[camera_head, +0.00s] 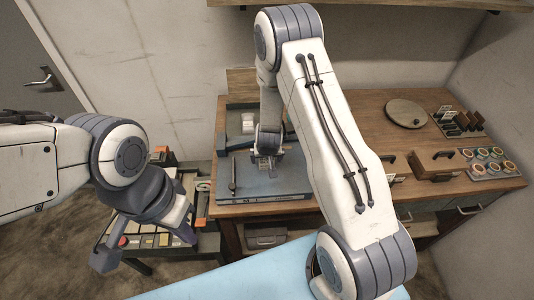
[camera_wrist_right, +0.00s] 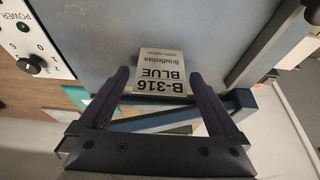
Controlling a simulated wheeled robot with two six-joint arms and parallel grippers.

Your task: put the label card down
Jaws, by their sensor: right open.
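The white label card (camera_wrist_right: 162,72) shows in the right wrist view, printed "B-316 BLUE" and upside down in the picture. My right gripper (camera_wrist_right: 160,84) is open, with one dark finger on each side of the card's near end. The card is over a blue-grey plate (camera_wrist_right: 95,35); I cannot tell whether it rests flat on it. In the head view my right gripper (camera_head: 265,165) is low over the same blue-grey plate (camera_head: 290,183), and the card is too small to make out. My left gripper (camera_head: 146,250) is open and empty at the lower left.
A power panel with a black knob (camera_wrist_right: 33,64) stands beside the plate. A low cart (camera_head: 150,241) with a red button stands below my left gripper.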

